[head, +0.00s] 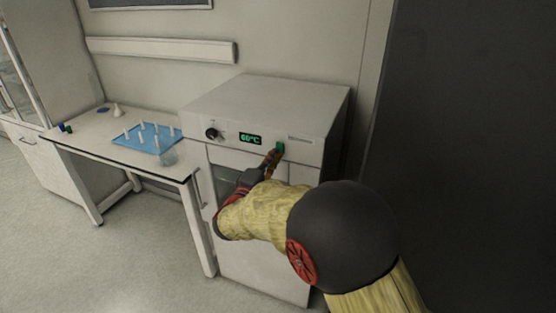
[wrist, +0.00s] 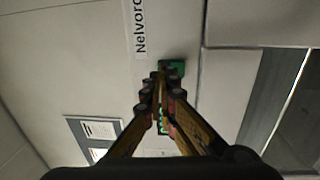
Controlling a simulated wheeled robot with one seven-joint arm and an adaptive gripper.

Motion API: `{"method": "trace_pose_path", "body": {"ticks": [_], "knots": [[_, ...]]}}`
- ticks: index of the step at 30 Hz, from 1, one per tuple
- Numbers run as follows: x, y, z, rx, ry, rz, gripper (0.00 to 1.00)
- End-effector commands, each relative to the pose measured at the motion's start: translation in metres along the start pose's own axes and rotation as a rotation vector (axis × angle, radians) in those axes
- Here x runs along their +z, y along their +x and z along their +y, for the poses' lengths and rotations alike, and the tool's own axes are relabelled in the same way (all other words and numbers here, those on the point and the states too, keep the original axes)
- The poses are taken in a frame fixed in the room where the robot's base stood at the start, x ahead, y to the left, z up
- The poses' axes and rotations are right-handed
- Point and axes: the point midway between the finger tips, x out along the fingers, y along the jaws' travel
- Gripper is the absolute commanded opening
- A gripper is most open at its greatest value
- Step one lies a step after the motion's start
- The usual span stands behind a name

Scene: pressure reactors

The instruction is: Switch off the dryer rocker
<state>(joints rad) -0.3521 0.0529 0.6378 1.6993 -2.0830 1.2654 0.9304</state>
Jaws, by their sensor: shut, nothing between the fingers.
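The dryer (head: 262,100) is a white box-shaped cabinet with a dark knob (head: 211,133) and a green display reading 60°C (head: 250,139) on its front panel. The green rocker (head: 281,148) sits right of the display. My gripper (head: 274,154) is shut and empty, its fingertips at the rocker's lower left in the head view. In the wrist view the shut fingertips (wrist: 160,76) overlap the green rocker (wrist: 173,68) and hide part of it. I cannot tell whether they touch it, or which way the rocker is tilted.
A white table (head: 95,130) stands left of the dryer, with a blue mat (head: 147,138) holding several white pieces and a clear beaker (head: 168,158). The dryer's door handle (head: 199,188) is below the panel. A dark surface (head: 470,150) fills the right side.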

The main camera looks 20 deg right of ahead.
Motion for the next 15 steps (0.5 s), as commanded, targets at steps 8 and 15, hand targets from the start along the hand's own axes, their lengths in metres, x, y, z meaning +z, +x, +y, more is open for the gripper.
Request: {"method": "trace_pose_path", "body": {"ticks": [8,15], "knots": [[-0.004,-0.058,0.016,0.0,-0.001,0.004,0.0],[-0.003,-0.091,0.022,0.0,0.0,0.001,0.0]]}}
